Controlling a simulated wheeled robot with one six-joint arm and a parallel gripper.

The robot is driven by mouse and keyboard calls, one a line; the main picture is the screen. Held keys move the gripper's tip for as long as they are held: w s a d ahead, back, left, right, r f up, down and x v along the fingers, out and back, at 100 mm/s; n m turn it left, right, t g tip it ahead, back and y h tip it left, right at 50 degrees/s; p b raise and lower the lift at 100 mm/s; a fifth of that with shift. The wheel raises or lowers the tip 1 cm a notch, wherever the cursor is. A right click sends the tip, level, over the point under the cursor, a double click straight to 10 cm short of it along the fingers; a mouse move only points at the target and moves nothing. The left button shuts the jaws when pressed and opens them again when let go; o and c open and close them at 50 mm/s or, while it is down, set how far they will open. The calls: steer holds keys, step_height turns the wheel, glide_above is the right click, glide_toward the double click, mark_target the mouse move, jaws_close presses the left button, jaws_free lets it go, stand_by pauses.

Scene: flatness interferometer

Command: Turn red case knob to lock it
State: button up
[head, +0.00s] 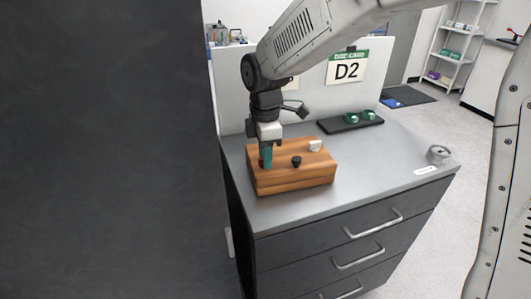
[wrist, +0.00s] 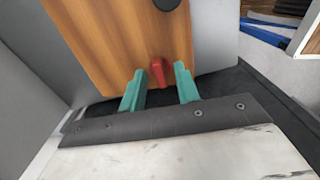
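A wooden case (head: 293,176) sits on the grey bench top, with a white knob (head: 315,146), a black knob (head: 297,161) and a red knob on its top. The red knob (wrist: 158,71) shows in the wrist view near the case's edge, as an elongated handle. My gripper (head: 266,160) points down over the case's left part, and its teal fingers hide most of the red knob in the head view. In the wrist view the fingers of my gripper (wrist: 161,86) are apart, with the red knob between their tips; a gap shows on both sides.
A black tray (head: 341,126) with green-and-white items lies at the back of the bench. A metal object (head: 438,154) and a white label (head: 426,170) are at the right. A D2 sign (head: 347,70) is on the panel behind. The bench right of the case is clear.

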steer(key=shift+c, duration=0.3)
jaws_close()
